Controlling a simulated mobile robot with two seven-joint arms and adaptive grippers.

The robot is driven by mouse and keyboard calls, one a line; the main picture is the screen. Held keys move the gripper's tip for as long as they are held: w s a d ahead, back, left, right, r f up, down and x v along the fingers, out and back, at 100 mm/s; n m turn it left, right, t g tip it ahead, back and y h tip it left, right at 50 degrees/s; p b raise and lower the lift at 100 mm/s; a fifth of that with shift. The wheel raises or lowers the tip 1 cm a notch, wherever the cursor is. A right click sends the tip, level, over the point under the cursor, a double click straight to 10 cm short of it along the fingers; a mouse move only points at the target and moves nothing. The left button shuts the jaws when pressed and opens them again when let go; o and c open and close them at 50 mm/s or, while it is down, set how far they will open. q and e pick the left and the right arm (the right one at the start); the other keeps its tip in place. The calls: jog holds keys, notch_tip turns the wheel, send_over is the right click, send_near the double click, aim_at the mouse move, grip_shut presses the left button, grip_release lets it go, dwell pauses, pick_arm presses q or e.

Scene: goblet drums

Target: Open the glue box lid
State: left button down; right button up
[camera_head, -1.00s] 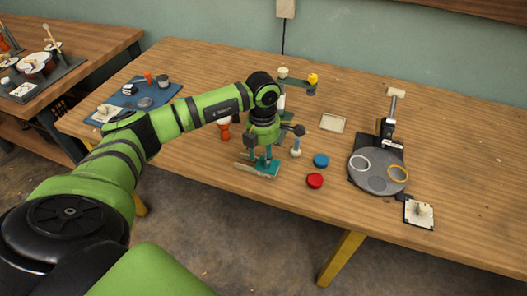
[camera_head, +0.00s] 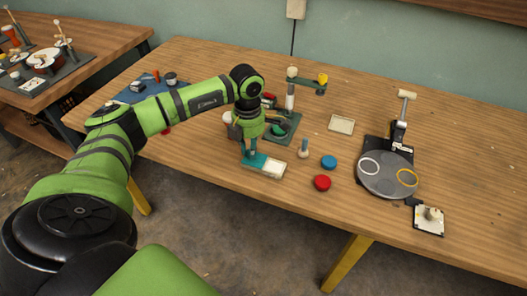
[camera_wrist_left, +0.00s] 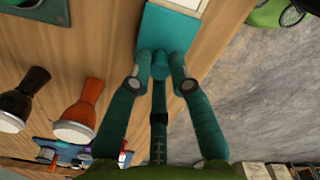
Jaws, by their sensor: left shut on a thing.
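The glue box (camera_head: 274,169) sits near the table's front edge in the head view, with a pale cream area showing at its right. Its teal lid (camera_head: 257,161) lies at the left side, beside that pale area. In the left wrist view the flat teal lid (camera_wrist_left: 165,32) is at the top centre, with the pale part of the box (camera_wrist_left: 188,4) beyond it. My left gripper (camera_head: 249,155) points down over the lid. Its fingers (camera_wrist_left: 161,66) are shut on the lid's teal knob. My right gripper is not in view.
A red disc (camera_head: 322,183), a blue disc (camera_head: 329,162) and a small pale-topped post (camera_head: 304,148) stand right of the box. A green stand (camera_head: 285,127) is behind. A grey round plate (camera_head: 388,174) is farther right.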

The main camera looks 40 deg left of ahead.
pick_arm(q)
jog(key=c, duration=1.1)
grip_release()
notch_tip(320, 180, up, 12)
